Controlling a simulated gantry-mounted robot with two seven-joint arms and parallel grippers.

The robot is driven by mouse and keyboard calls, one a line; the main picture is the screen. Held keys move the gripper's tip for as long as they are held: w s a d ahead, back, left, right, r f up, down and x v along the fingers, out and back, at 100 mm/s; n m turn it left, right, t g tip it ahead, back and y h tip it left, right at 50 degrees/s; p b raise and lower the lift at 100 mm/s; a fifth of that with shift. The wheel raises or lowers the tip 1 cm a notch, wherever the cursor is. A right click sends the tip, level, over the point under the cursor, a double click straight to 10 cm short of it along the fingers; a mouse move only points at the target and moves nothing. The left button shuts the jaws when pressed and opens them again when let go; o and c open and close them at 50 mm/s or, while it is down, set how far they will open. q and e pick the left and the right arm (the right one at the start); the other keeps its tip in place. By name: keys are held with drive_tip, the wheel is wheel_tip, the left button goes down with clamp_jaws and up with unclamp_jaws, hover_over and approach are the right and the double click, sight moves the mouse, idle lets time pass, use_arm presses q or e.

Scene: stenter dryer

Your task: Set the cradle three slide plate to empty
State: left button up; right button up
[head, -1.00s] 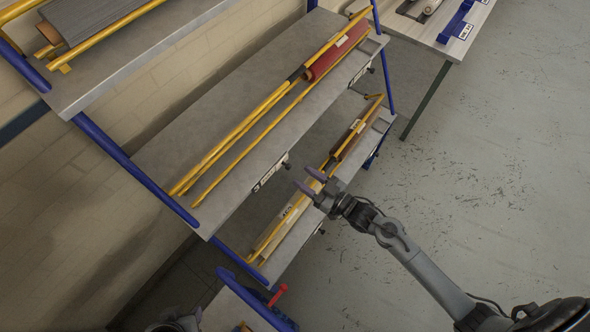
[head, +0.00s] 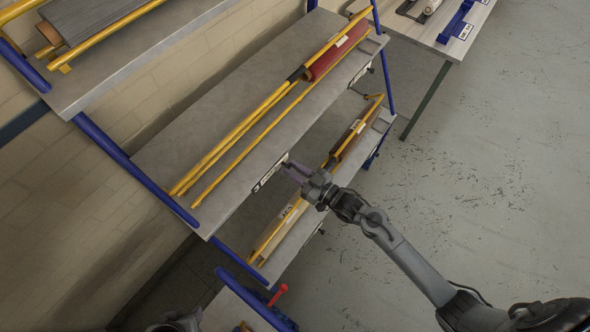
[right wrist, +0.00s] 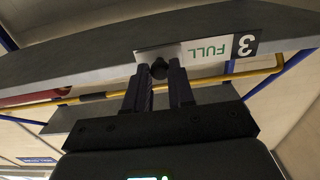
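The cradle three slide plate (right wrist: 200,52) is white and shows green "FULL" beside a black "3" tag (right wrist: 246,45) on the grey shelf edge. A dark round knob (right wrist: 158,68) sits on the plate's left part. In the right wrist view, the two fingers of my right gripper (right wrist: 159,86) flank the knob closely, with only a knob-wide gap between them; they look shut on it. In the head view my right gripper (head: 292,170) is at the front edge of the middle shelf, hiding the knob and part of the plate (head: 268,177).
The middle shelf (head: 210,130) carries yellow bars and a red roll (head: 337,52). A lower shelf with another roll (head: 355,132) lies below my right gripper. Blue posts (head: 130,170) frame the rack. A red handle (head: 278,295) stands below. The floor to the right is clear.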

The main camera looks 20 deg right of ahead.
clamp_jaws()
drive_tip(key=s+a, duration=0.1)
drive_tip(key=a, duration=0.1)
drive_tip(key=s+a+p, duration=0.2)
drive_tip(key=a, duration=0.1)
drive_tip(key=shift+a+r, duration=0.1)
drive_tip(key=shift+a, duration=0.2)
drive_tip(key=shift+w, duration=0.1)
